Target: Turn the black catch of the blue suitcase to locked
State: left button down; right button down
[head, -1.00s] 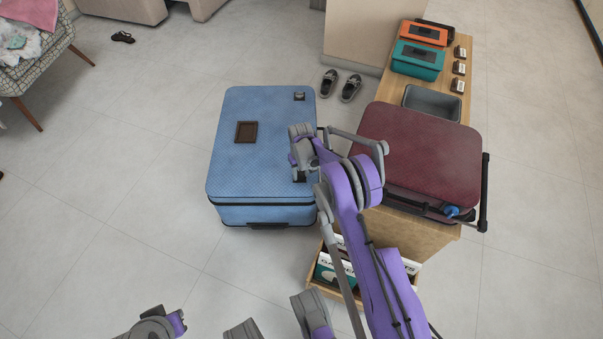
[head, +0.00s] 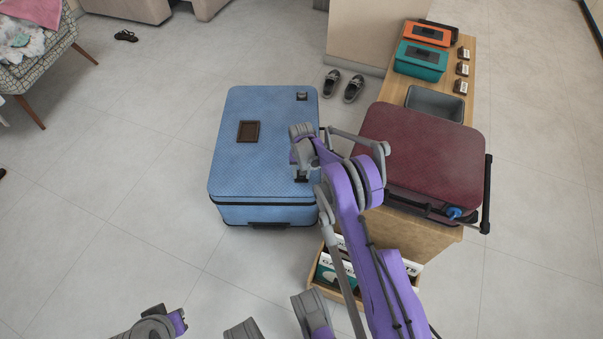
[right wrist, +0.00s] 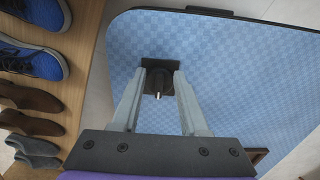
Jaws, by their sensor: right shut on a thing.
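The blue suitcase (head: 255,178) lies flat on the floor, left of the wooden bench. Its black catch shows in the right wrist view (right wrist: 157,66), a dark square plate with a small knob and a bright tip. My right gripper (right wrist: 157,88) is shut on the knob, one grey finger on either side. In the head view my right gripper (head: 302,167) is over the suitcase's right edge, and its wrist hides part of that area. Another black fitting (head: 302,96) sits at the far right corner. I cannot make out my left gripper's fingers.
A maroon suitcase (head: 425,155) lies on the bench close right of my arm. Grey shoes (head: 342,86) stand on the floor behind. Several shoes (right wrist: 30,62) fill the shelf in the right wrist view. The floor left of the blue suitcase is clear.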

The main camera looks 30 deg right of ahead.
jog(key=shift+c, duration=2.2)
grip_release()
notch_tip(320, 180, up, 11)
jog(key=p, duration=0.2)
jog(key=shift+p, duration=0.35)
